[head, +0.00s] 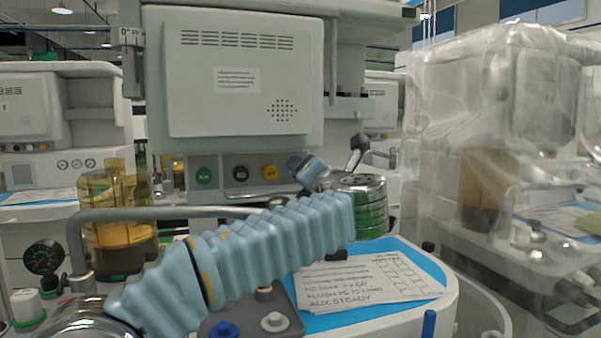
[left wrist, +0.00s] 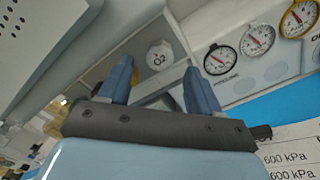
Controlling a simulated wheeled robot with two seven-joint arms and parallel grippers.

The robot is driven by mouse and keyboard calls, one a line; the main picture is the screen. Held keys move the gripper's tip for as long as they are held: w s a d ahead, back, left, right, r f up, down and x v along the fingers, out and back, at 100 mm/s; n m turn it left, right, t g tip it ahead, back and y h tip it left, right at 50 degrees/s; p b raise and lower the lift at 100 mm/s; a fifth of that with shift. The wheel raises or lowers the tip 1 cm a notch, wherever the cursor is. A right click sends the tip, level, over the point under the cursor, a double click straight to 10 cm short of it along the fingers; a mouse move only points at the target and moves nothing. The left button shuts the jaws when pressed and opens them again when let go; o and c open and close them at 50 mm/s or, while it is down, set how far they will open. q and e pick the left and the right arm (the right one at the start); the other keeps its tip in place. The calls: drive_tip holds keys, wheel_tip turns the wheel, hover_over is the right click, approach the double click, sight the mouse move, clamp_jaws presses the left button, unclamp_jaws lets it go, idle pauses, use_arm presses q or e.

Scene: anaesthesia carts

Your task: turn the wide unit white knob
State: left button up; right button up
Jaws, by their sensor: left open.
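The white knob (left wrist: 159,55), marked O2, sits on the grey panel in the left wrist view. It shows in the gap between the two blue fingers of my left gripper (left wrist: 158,82), beyond their tips and apart from them. The gripper is open and empty. In the head view my left gripper (head: 306,168) is at the right part of the panel of the large grey unit (head: 240,80), right of the yellow knob (head: 270,172). I cannot make out the white O2 knob there; the gripper seems to cover it. My right gripper is in neither view.
A green knob (head: 204,176) and a black knob (head: 240,173) share the panel. Several gauges (left wrist: 258,39) sit right of the white knob. A metal rail (head: 170,213), a green-filled canister (head: 368,205) and papers (head: 362,281) are close by. A plastic-covered unit (head: 480,130) stands right.

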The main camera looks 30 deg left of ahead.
use_arm(q)
drive_tip(key=x, duration=0.4)
drive_tip(key=c, duration=1)
drive_tip(key=shift+c, duration=0.2)
drive_tip(key=shift+n, duration=0.5)
drive_tip(key=shift+n+p, duration=0.5)
drive_tip(key=shift+n, duration=2.4)
drive_tip(key=shift+d, duration=0.1)
